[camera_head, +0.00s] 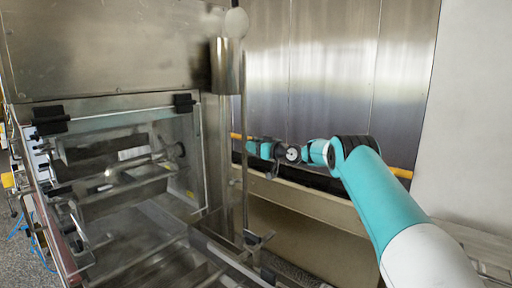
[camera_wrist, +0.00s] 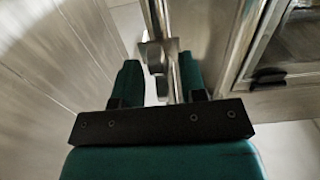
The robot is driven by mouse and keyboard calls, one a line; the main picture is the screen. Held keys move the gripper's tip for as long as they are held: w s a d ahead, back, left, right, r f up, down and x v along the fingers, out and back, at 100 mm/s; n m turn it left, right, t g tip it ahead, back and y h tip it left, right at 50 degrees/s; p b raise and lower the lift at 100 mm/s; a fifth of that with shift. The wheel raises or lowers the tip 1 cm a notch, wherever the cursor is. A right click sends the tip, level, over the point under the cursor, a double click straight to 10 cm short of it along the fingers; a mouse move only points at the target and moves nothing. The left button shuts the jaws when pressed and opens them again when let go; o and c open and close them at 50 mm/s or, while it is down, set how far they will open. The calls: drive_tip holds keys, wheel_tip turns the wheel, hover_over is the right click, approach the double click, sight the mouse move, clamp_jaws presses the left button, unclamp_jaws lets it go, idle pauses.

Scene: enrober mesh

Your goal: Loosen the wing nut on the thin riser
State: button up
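The thin riser (camera_head: 244,140) is a slim upright metal rod beside the machine's thicker column in the head view. It also shows in the wrist view (camera_wrist: 158,18), running up from between my fingers. A small metal fitting (camera_wrist: 152,56), seemingly the wing nut, sits on the riser in the wrist view. My gripper (camera_wrist: 160,78) is open, with one teal finger on each side of the fitting as seen from the wrist. I cannot tell whether the fingers touch it or how far beyond them it lies. In the head view my gripper (camera_head: 262,158) is just right of the riser.
A thick metal column (camera_head: 226,70) stands left of the riser. The machine's clear-windowed housing (camera_head: 130,160) fills the left. A metal clamp (camera_head: 258,239) sits low by the riser. A yellow rail (camera_head: 400,172) and a steel wall (camera_head: 335,70) lie behind my arm.

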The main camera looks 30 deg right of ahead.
drive_tip(key=b+v, duration=0.7)
drive_tip(key=v, duration=1)
drive_tip(key=shift+s+b, duration=0.2)
drive_tip(key=shift+b, duration=0.1)
drive_tip(key=shift+d, duration=0.1)
drive_tip(key=s+a+n+g+y, duration=0.15)
drive_tip(key=a+g, duration=0.25)
drive_tip(key=a, duration=1.1)
drive_tip(key=s+a+f+g, duration=0.1)
drive_tip(key=s+a+g, duration=0.7)
drive_tip(key=a, duration=0.9)
drive_tip(key=s+a+f+g+h, duration=0.1)
drive_tip(key=s+a+f+g, duration=0.1)
drive_tip(key=s, duration=1.3)
drive_tip(key=s+a+f+n+g+h, duration=0.1)
drive_tip(key=s+a+f+g+h, duration=0.1)
drive_tip(key=s, duration=1.3)
wheel_tip(320, 180, down, 2)
drive_tip(key=shift+a+f+g, duration=0.25)
drive_tip(key=shift+a+g, duration=0.25)
drive_tip(key=shift+a, duration=0.5)
drive_tip(key=shift+h, duration=0.25)
